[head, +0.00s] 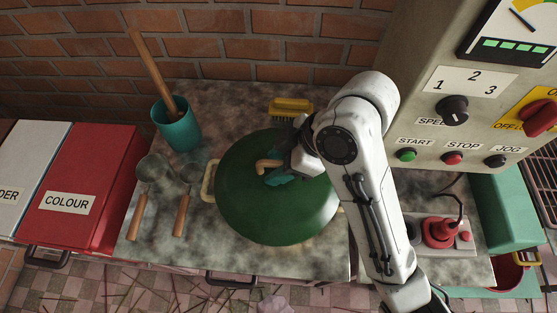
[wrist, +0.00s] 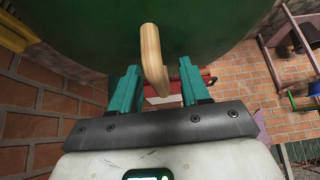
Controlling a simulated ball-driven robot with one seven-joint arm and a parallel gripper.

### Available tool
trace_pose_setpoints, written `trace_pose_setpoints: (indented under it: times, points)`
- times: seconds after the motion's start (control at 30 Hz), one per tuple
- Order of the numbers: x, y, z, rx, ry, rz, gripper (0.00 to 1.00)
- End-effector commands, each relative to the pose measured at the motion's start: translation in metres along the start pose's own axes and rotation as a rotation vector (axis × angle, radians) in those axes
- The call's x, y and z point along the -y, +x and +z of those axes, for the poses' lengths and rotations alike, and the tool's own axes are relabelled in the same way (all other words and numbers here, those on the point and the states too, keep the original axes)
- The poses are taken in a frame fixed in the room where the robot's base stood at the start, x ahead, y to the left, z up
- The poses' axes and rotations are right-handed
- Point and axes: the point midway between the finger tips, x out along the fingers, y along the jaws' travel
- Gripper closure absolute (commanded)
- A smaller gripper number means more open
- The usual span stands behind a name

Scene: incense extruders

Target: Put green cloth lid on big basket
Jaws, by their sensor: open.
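The green cloth lid (head: 280,215) is a large dark green round cover with a wooden loop handle (head: 266,164) near its middle. It lies over a round container on the counter; a pale side handle (head: 208,181) sticks out at its left edge. This looks like the big basket, whose body is otherwise hidden beneath the lid. My gripper (head: 278,172) is at the lid's handle. In the wrist view my gripper (wrist: 160,78) is open, with its teal fingers on either side of the wooden handle (wrist: 153,60) and visible gaps between.
A teal pot (head: 178,130) with a wooden stick, two scoops (head: 155,168) and a yellow brush (head: 291,106) stand around the lid on the stone counter (head: 230,100). A red COLOUR box (head: 90,180) is left. A control panel (head: 440,80) rises at right.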

Motion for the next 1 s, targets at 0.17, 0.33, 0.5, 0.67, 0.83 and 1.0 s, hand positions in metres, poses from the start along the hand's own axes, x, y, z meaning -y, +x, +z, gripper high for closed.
trace_pose_setpoints:
  times: [0.17,0.33,0.5,0.67,0.83,1.0]
  points:
    - [-0.001,-0.024,-0.001,-0.001,-0.001,0.006,0.54]
    - [-0.002,-0.053,-0.001,0.001,0.002,0.006,0.54]
    - [-0.001,-0.079,0.000,0.002,0.002,0.006,0.54]
    - [-0.001,-0.103,0.000,0.002,0.000,0.005,0.54]
    - [-0.001,-0.117,0.000,0.000,0.000,0.003,0.54]
    - [0.000,-0.121,0.000,0.000,0.001,0.001,0.54]
